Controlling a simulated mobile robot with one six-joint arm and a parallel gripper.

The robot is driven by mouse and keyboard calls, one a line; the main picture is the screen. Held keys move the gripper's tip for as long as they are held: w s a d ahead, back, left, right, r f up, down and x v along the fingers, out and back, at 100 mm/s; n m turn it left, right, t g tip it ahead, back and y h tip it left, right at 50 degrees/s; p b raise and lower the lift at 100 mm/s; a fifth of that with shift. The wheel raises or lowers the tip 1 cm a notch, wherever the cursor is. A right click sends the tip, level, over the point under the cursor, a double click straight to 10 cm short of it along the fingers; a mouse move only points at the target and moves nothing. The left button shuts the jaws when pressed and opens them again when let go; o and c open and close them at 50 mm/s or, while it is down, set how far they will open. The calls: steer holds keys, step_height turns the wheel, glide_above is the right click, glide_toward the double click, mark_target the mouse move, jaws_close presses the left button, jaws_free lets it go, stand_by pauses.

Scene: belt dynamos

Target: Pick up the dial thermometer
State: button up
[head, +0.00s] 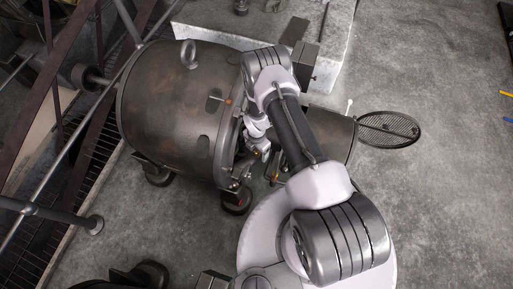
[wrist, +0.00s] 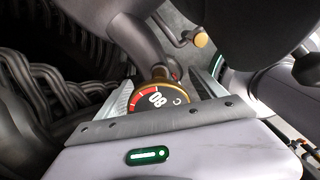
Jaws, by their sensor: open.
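The dial thermometer (wrist: 157,100) shows in the wrist view, with a round black face, a gold rim, a red arc and the marks "80" and "C". My gripper (wrist: 162,88) is open, with one finger to the left of the dial and one to its right. The near part of the dial is hidden behind my gripper's body, and I cannot tell whether the fingers touch it. In the head view my gripper (head: 261,150) is at the right end of the big dynamo, and I cannot make out the dial there.
A large rusty dynamo drum (head: 175,110) stands left of my arm. A brass-tipped lever (wrist: 200,39) and a thick dark pipe (wrist: 130,35) are close beyond the dial. An oval grating (head: 389,129) lies at the right. The concrete floor (head: 440,200) there is mostly clear.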

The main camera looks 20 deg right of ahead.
steer(key=shift+r, duration=0.2)
jaws_close()
step_height(320, 180, up, 10)
steer(key=p, duration=0.4)
steer(key=shift+r, duration=0.1)
